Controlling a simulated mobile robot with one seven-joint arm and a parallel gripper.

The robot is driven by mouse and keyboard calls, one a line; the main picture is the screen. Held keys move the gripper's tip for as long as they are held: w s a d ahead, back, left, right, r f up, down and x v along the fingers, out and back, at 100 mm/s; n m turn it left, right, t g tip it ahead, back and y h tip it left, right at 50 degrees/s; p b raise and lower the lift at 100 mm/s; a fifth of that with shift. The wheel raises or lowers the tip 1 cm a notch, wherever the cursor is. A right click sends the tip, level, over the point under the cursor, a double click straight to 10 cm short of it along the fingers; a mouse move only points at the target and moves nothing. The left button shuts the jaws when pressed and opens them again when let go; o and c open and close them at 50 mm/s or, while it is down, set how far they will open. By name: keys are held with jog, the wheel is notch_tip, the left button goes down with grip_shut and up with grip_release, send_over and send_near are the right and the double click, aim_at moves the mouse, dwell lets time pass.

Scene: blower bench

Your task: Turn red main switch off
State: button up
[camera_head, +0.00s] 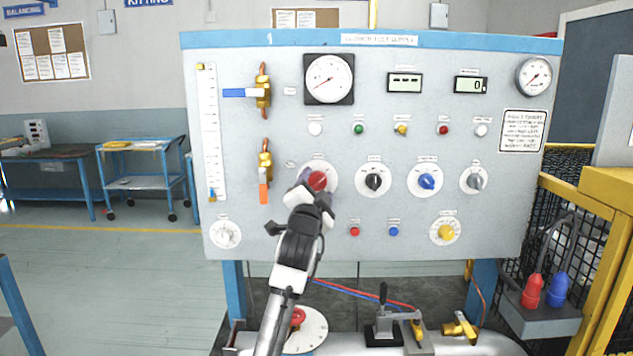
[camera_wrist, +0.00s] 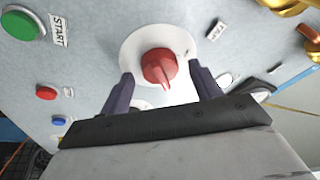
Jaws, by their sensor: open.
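The red rotary switch (camera_head: 318,180) sits on a round white plate at the middle left of the grey panel (camera_head: 270,228). In the wrist view the red switch (camera_wrist: 158,66) is in clear sight, with a ridged grip whose narrow end points down in the picture. My gripper (camera_head: 314,187) is in front of the switch and covers part of its plate. In the wrist view my gripper (camera_wrist: 161,75) is open, with one dark finger on each side of the switch. Gaps show between the fingers and the red knob. The plate's lower part is partly hidden.
A black knob (camera_head: 373,181), a blue knob (camera_head: 427,181) and a grey knob (camera_head: 475,181) stand to the right. An orange-handled valve (camera_head: 264,172) is close on the left. A green button (camera_wrist: 22,23) labelled START shows in the wrist view.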

jog(key=shift+w, duration=0.15)
jog(key=shift+c, duration=0.2)
jog(key=c, duration=0.9)
jog(key=n, duration=0.1)
jog(key=n+y+b, duration=0.1)
jog(key=n, duration=0.1)
jog(key=n+b, duration=0.1)
jog(key=shift+d+f+t+y, duration=0.15)
jog(key=shift+d+t+y, duration=0.1)
jog(key=shift+t+y, duration=0.15)
jog(key=n+y+b, duration=0.1)
jog(key=n, duration=0.3)
jog(key=n+y+b, duration=0.1)
jog(key=n+y, duration=0.1)
jog(key=n, duration=0.1)
jog(key=shift+n, duration=0.4)
jog(key=n+y, duration=0.1)
jog(key=n, duration=0.2)
jog(key=n+y+b, duration=0.1)
jog(key=n, duration=0.1)
jog(key=shift+d+r+n+g, duration=0.2)
jog(key=shift+n+g, duration=0.1)
jog(key=shift+n, duration=0.1)
jog(key=shift+a+r+n+g+y+b, duration=0.1)
jog(key=shift+n+g+y+b, duration=0.25)
jog(key=shift+n, duration=1)
jog(key=shift+r+n+g+y+b, duration=0.1)
jog(key=shift+n+g+y+b, duration=0.25)
jog(key=shift+n, duration=1)
